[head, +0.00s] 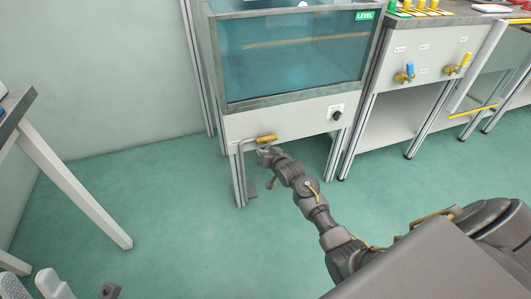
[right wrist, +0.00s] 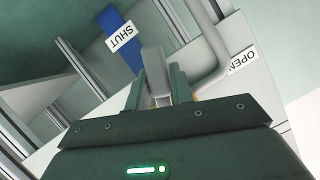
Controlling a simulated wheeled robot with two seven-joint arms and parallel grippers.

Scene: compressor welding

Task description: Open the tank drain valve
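The tank (head: 290,60) has a blue-green glass front and a LEVEL label, and stands on a frame with a pale lower panel. A brass-coloured drain valve (head: 266,138) sits below that panel, at its left. My right gripper (head: 264,150) is at this valve. In the right wrist view a grey lever (right wrist: 153,62) stands between the two fingers of my right gripper (right wrist: 157,88), which lie close against both its sides. A SHUT label (right wrist: 120,37) is left of the lever and an OPEN label (right wrist: 243,60) is right of it.
A dark knob (head: 337,115) is on the tank's lower panel at the right. A bench to the right carries a blue-handled valve (head: 405,74) and a yellow-handled valve (head: 459,65). A table leg (head: 75,185) stands at the left. The green floor between is clear.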

